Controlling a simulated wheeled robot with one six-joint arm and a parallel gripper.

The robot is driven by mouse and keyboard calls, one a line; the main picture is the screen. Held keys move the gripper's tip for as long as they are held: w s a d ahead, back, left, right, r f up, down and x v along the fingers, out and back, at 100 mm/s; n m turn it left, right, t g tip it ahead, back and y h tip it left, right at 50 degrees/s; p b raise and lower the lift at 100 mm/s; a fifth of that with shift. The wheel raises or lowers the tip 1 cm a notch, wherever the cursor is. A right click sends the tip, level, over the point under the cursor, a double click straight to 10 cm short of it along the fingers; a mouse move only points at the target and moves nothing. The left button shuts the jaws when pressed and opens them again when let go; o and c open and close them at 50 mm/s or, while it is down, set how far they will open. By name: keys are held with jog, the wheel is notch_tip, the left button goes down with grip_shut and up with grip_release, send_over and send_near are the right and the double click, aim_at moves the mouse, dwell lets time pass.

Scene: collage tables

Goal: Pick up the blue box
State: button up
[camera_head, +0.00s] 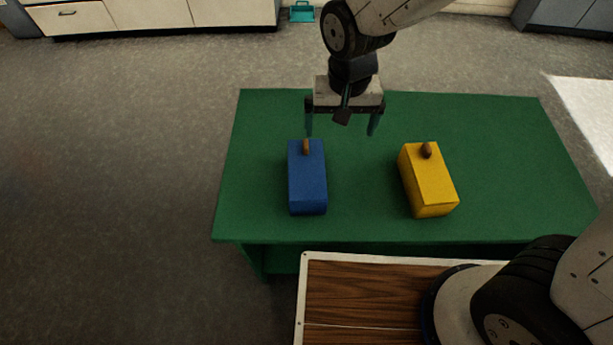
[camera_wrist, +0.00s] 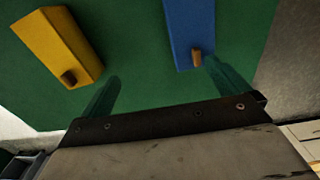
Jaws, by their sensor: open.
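The blue box (camera_head: 307,182) lies on the left part of the green table (camera_head: 500,140), with a small brown knob (camera_head: 306,147) at its far end. My gripper (camera_head: 341,126) is open and empty, above the table, beyond the box's far end and a little to its right. In the wrist view the blue box (camera_wrist: 190,28) is at the top right, its knob (camera_wrist: 196,58) close to the right finger's tip. No contact with the box is visible.
A yellow box (camera_head: 428,182) with a brown knob lies to the right of the blue box, with bare tabletop between them; it also shows at the wrist view's upper left (camera_wrist: 58,45). White cabinets (camera_head: 150,15) and a teal object (camera_head: 302,12) stand at the back.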

send_over(307, 167)
notch_tip(307, 167, down, 7)
jog(key=shift+f, duration=0.15)
notch_tip(307, 167, down, 8)
jog(key=shift+r, duration=0.15)
jog(key=c, duration=1)
